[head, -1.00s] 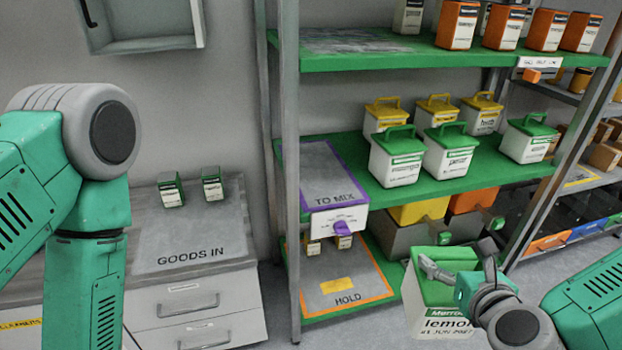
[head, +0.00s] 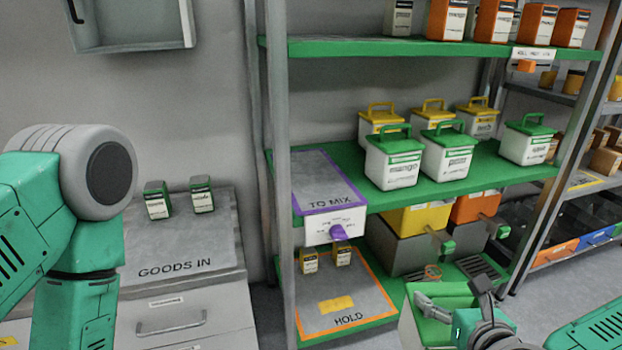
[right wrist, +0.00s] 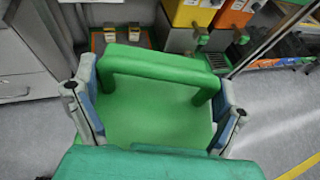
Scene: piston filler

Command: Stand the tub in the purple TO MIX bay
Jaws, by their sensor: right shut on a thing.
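The tub (head: 412,325) is white with a green lid and handle. It shows at the bottom right of the head view, in front of the shelf and below the middle shelf's level. My right gripper (head: 455,312) is shut on it, and in the right wrist view its fingers lie on both sides of the green lid (right wrist: 150,115). The purple-edged TO MIX bay (head: 325,180) is at the left end of the green middle shelf and is empty.
Several green- and yellow-lidded tubs (head: 393,160) stand right of the bay. The orange-edged HOLD bay (head: 345,300) with two small containers lies below it. A metal post (head: 279,180) stands at the bay's left. The GOODS IN counter (head: 190,245) holds two cartons.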

